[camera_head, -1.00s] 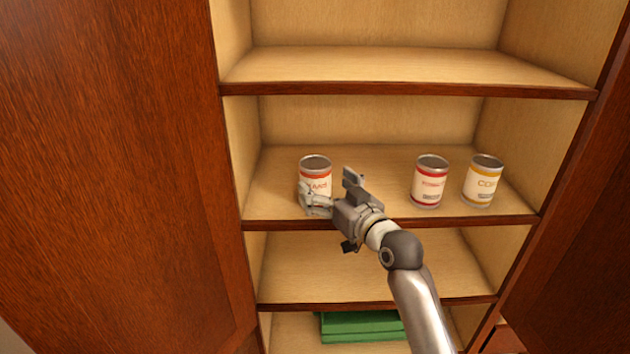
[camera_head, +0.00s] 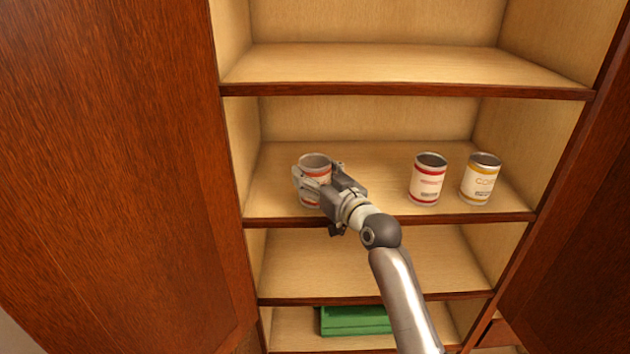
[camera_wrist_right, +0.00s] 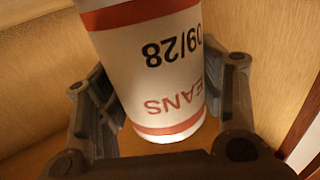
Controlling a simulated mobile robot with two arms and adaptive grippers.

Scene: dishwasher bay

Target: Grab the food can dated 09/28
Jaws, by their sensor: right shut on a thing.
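The left can (camera_head: 315,165) stands on the middle shelf, white with red-orange bands and a grey lid. In the right wrist view this can (camera_wrist_right: 155,75) appears upside down in the picture, and its label reads 09/28 and partly "EANS". My right gripper (camera_head: 318,183) is shut on it, with a finger on each side; the can's lower front is partly hidden by the gripper. A can with red bands (camera_head: 427,180) and a can with yellow bands (camera_head: 481,179) stand apart to the right; their dates are too small to read. My left gripper is not in view.
The shelf holding the cans (camera_head: 380,207) has free room between the left can and the other two. An empty shelf (camera_head: 400,75) is above and another (camera_head: 350,275) below. A green object (camera_head: 355,321) lies at the bottom. Wooden doors (camera_head: 110,180) flank the cabinet.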

